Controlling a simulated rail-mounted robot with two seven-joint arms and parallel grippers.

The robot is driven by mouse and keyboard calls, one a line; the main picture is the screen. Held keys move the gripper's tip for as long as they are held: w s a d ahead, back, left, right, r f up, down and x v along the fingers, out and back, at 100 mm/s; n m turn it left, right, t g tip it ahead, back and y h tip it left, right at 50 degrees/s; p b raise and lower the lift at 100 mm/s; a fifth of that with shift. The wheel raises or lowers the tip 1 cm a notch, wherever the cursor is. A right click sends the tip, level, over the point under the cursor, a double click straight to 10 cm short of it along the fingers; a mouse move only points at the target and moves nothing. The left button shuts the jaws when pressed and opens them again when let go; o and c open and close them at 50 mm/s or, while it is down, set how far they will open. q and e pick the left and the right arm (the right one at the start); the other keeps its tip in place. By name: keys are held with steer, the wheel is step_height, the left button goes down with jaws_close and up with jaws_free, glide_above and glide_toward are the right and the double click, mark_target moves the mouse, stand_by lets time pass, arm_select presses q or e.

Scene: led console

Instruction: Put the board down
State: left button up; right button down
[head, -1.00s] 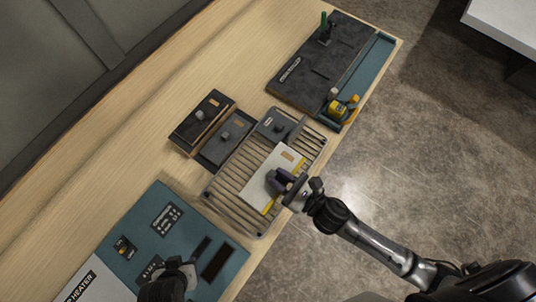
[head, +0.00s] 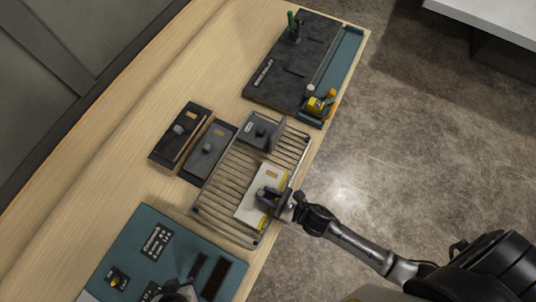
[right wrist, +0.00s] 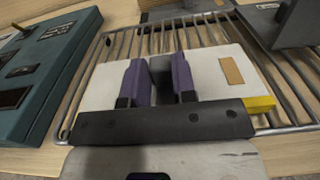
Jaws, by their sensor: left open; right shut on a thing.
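The board (head: 252,207) is a flat white plate with a tan label and a yellow edge strip. It lies over the wire rack (head: 222,228), near its lower right end. In the right wrist view the white board (right wrist: 212,72) is seen from close above, with rack bars around it. I cannot tell whether it touches the bars. My right gripper (head: 266,196) is shut on the board's dark handle, its purple finger pads (right wrist: 159,76) on either side. My left gripper (head: 180,293) is at the bottom edge of the head view, partly cut off, over the teal panel.
A grey plate with a knob (head: 260,130) stands at the rack's far end. Two dark plates with knobs (head: 180,132) lie left of the rack. A teal panel (head: 140,240) is nearer me. A black panel (head: 285,75) with a yellow item (head: 316,106) is beyond.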

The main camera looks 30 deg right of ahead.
steer(key=shift+f, duration=0.15)
steer(key=c, duration=0.9)
jaws_free()
